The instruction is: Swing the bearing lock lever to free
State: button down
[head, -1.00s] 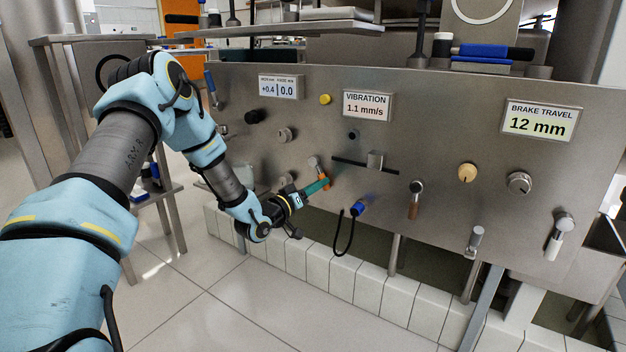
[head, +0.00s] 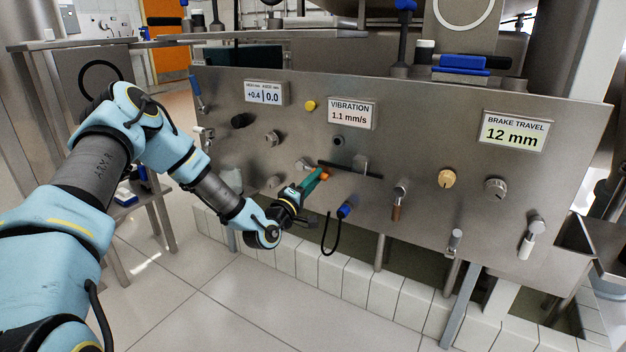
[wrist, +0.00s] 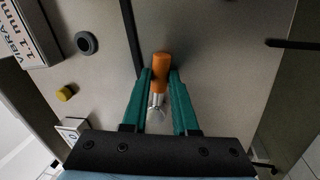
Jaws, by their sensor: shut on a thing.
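The orange-handled lever (head: 325,177) is on the steel panel, left of centre, below the slot. Its pivot (head: 303,164) shows at its upper left, and the handle points right and somewhat down. My gripper (head: 318,178), with green fingers, is at this lever and hides much of it. In the wrist view the orange grip (wrist: 160,75) lies between the two fingers (wrist: 160,100), which are closed on it. The metal shank (wrist: 156,105) shows behind it. No label naming the lever is readable.
A blue plug with a black cable loop (head: 345,210) hangs just right of my gripper. A slot with a slider tab (head: 360,165) is above right. A brown-handled lever (head: 398,205) and a white-handled lever (head: 529,240) are further right. Displays (head: 515,131) line the panel's top.

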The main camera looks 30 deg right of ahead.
jog(key=shift+s+r+n, duration=0.15)
jog(key=shift+r+n, duration=0.05)
jog(key=shift+n, duration=0.3)
jog(key=c, duration=0.7)
grip_release()
jog(key=p+v, duration=0.2)
jog(key=v, duration=0.8)
jog(key=shift+s+a+f, duration=0.1)
jog(key=shift+s+a, duration=0.15)
jog(key=shift+a, duration=0.05)
